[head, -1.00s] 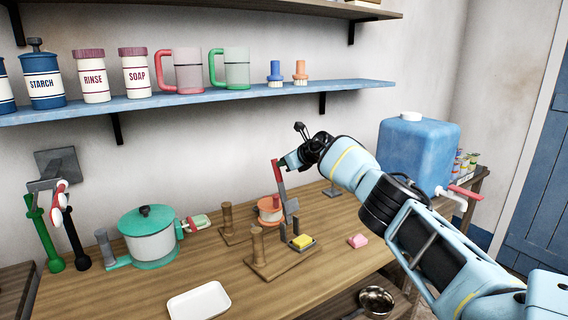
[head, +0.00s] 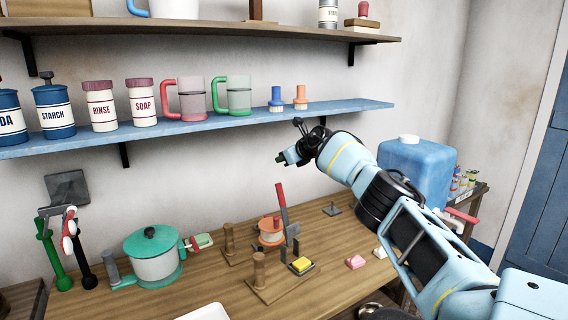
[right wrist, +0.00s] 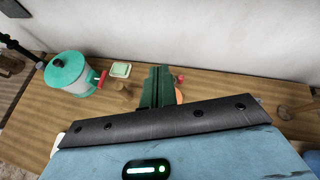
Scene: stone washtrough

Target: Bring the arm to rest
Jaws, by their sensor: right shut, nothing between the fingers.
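My right gripper (head: 284,158) is shut and empty in the head view. It is held in the air above the wooden worktop (head: 215,290), in front of the wall and below the blue shelf. My right arm reaches in from the lower right. In the right wrist view the green fingers (right wrist: 157,88) are together, with the worktop beneath them. A red-handled tool (head: 281,197) stands upright on the worktop below the gripper, apart from it. My left gripper does not show.
A green-lidded pot (head: 153,262), a wooden stand (head: 259,275), a yellow sponge (head: 301,265) and a pink soap (head: 355,262) are on the worktop. A blue tank (head: 412,172) stands behind my forearm. The blue shelf (head: 215,121) holds jars, mugs and brushes.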

